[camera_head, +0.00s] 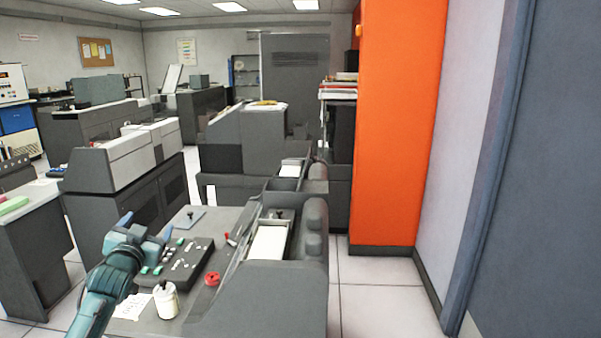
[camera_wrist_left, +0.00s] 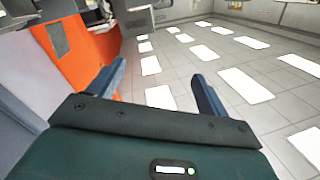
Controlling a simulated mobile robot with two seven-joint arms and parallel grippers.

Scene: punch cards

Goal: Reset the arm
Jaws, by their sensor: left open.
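My left gripper (camera_head: 133,230) is at the lower left of the head view, over the left part of the grey desk (camera_head: 232,217). In the left wrist view its two blue fingers (camera_wrist_left: 158,88) stand apart with nothing between them, so it is open and empty. Behind the fingers that view shows floor and an orange panel (camera_wrist_left: 80,55). My right gripper is not in view.
A keypad box (camera_head: 183,258), a white cup (camera_head: 166,300) and a red round item (camera_head: 212,279) are on the desk near my left arm. A grey machine with a card tray (camera_head: 268,243) stands to the right. An orange pillar (camera_head: 398,130) is beyond. Floor is clear right of the desk.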

